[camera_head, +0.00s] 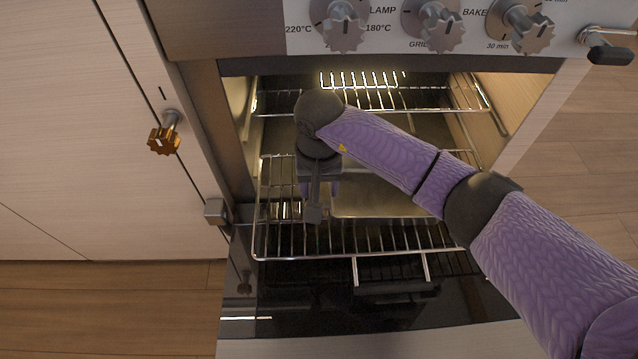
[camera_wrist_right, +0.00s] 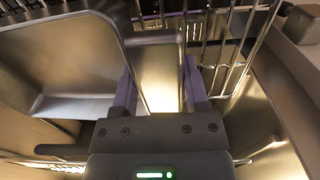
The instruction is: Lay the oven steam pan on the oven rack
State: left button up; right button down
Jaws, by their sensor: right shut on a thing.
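The oven steam pan (camera_head: 385,197) is a shallow metal tray inside the open oven, over the right part of the wire oven rack (camera_head: 275,245). My right gripper (camera_head: 319,190) points down at the pan's left side and is shut on it. In the right wrist view the pan (camera_wrist_right: 70,60) fills the left, and its rim reaches between the fingers of the gripper (camera_wrist_right: 158,65). The arm hides part of the pan's right side. I cannot tell whether the pan touches the rack. My left gripper is not in view.
An upper wire rack (camera_head: 365,98) lies further back. The oven door (camera_head: 290,310) is open below, its dark glass reflecting. Knobs (camera_head: 343,25) line the panel above. A wooden cabinet front (camera_head: 80,130) with a brass knob (camera_head: 164,140) stands to the left.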

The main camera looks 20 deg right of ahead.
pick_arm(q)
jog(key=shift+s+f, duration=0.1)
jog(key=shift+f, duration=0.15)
pick_arm(e)
jog(key=shift+f, duration=0.4)
grip_release()
dwell(0.5)
jog(key=shift+r+p, duration=1.5)
jog(key=shift+r, duration=1.6)
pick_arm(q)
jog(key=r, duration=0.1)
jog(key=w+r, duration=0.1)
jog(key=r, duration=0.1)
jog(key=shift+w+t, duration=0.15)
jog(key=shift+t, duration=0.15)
pick_arm(e)
jog(key=shift+f, duration=0.1)
